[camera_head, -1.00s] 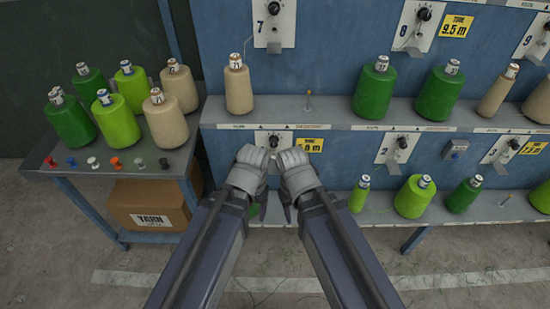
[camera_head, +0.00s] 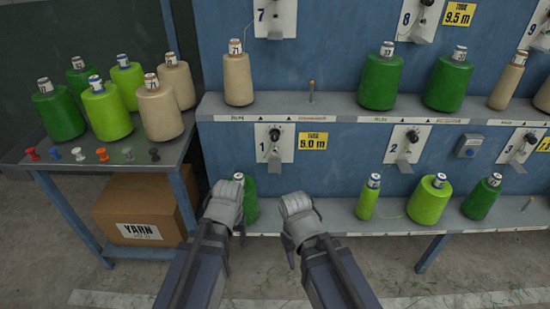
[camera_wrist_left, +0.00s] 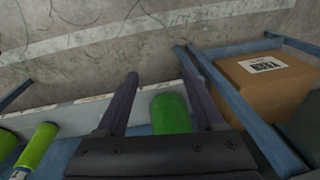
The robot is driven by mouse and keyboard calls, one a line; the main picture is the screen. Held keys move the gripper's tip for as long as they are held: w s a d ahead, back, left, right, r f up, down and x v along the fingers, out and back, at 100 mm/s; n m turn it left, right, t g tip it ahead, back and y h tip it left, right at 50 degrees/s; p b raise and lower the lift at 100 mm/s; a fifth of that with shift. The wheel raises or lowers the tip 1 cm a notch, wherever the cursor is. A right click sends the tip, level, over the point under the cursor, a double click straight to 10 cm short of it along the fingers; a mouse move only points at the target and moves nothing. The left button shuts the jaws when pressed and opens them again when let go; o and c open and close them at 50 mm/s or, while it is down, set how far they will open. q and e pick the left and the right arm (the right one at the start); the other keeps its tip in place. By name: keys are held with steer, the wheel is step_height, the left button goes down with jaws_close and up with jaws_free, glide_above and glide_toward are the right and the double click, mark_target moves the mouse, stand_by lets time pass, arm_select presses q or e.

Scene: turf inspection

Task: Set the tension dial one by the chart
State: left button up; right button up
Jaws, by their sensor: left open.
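Tension dial one is a black knob (camera_head: 275,135) on a white plate (camera_head: 274,146) marked 1, on the blue panel between the two shelves. Its pointer setting is too small to read. A yellow tube card (camera_head: 313,140) reading 5.0 m is beside it. My left gripper (camera_head: 229,190) is below and left of the dial, in front of a green cone (camera_head: 251,200), and touches no dial. In the left wrist view its fingers (camera_wrist_left: 160,85) are apart, with the green cone (camera_wrist_left: 171,113) beyond them. My right gripper (camera_head: 297,206) is below and right of the dial; its finger opening is unclear.
Dial two (camera_head: 412,137) and dial three (camera_head: 529,138) are further right. The upper shelf (camera_head: 310,107) and lower shelf (camera_head: 335,218) carry yarn cones. A side table (camera_head: 75,160) on the left holds cones and coloured pegs, with a yarn box (camera_head: 140,215) below.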

mark_target(275, 139)
arm_select(q)
steer(key=w+a+f+n+t+y+b, duration=0.35)
steer(key=w+a+f+b, duration=0.35)
steer(key=w, duration=0.3)
steer(key=w+d+r+m+t+y+b, duration=0.1)
steer(key=w+d+r+t, duration=0.5)
steer(key=w+r+t, duration=0.5)
steer(key=w+d+r+m+t+h, duration=0.1)
steer(key=w+d+r+m+h, duration=0.2)
steer(key=d, duration=0.4)
steer(key=w+d+r+m+t+h, duration=0.1)
steer(key=w+d+r+m+h, duration=0.1)
steer(key=w+d+r+h, duration=0.3)
steer(key=shift+w+d+f+n+y, duration=0.15)
steer(key=shift+w+y, duration=0.25)
steer(key=shift+w, duration=0.6)
steer(key=shift+w+d+f+y, duration=0.25)
steer(key=shift+w+y, duration=0.1)
steer(key=shift+w, duration=0.65)
steer(key=shift+w+d+f+n+y, duration=0.15)
steer(key=shift+w+y, duration=0.25)
steer(key=shift+w, duration=0.6)
arm_select(e)
step_height(275, 139, down, 11)
steer(key=w+a, duration=0.1)
steer(key=shift+w+r, duration=0.15)
steer(key=shift+w, duration=0.25)
arm_select(q)
steer(key=shift+c, duration=0.3)
jaws_close()
